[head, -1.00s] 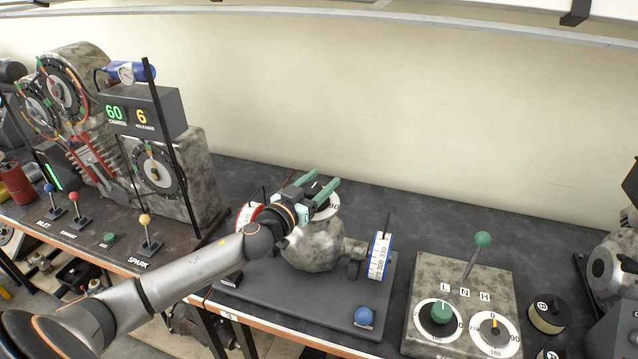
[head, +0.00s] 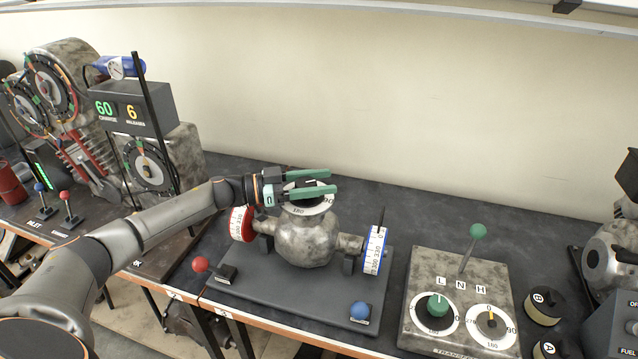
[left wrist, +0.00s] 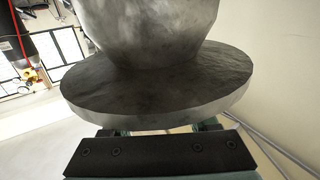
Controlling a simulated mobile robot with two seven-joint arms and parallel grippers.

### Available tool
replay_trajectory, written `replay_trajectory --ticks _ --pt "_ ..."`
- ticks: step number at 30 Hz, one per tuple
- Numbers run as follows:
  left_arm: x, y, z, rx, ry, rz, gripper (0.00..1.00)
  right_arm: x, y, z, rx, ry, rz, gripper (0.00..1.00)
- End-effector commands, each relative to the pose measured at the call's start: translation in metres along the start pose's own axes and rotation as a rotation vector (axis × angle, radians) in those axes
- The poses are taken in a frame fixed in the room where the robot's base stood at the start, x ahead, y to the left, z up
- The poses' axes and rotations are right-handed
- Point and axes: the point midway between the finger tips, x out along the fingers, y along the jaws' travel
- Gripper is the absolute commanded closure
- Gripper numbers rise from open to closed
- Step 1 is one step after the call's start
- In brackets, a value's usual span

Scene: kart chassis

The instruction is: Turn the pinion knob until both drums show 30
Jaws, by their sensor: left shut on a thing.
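The pinion knob (head: 308,183) is a dark knob above a white dial marked with degrees, on top of a mottled grey housing (head: 306,242). My left gripper (head: 318,184) is shut on it, with green fingers pointing right along its two sides. A red-rimmed drum (head: 241,224) stands left of the housing and a blue-rimmed drum (head: 375,250) stands right, each with a white number band. Their numbers are too small to read surely. The left wrist view shows a grey metal disc (left wrist: 160,100) close to the gripper; the knob is hidden there. My right gripper is not in view.
A grey box with dials and a green-topped lever (head: 477,231) stands right. An engine rig with a display (head: 132,108) stands left.

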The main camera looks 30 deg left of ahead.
Motion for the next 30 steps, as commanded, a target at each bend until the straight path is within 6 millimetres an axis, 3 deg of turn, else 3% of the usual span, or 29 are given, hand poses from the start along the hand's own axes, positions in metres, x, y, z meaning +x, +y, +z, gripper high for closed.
replay_trajectory --ticks 9,24,25,30 --pt "0.0001 0.0024 0.0009 0.003 0.000 0.103 0.96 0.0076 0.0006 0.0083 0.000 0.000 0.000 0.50" --pt "0.0004 0.0042 0.0010 0.001 -0.001 0.121 0.96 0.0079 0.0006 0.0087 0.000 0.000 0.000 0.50" --pt "0.0004 0.0042 0.0010 0.001 -0.001 0.121 0.39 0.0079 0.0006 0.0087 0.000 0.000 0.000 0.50" --pt "0.0004 0.0042 0.0008 0.001 0.000 0.121 0.19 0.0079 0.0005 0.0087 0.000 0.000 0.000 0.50"
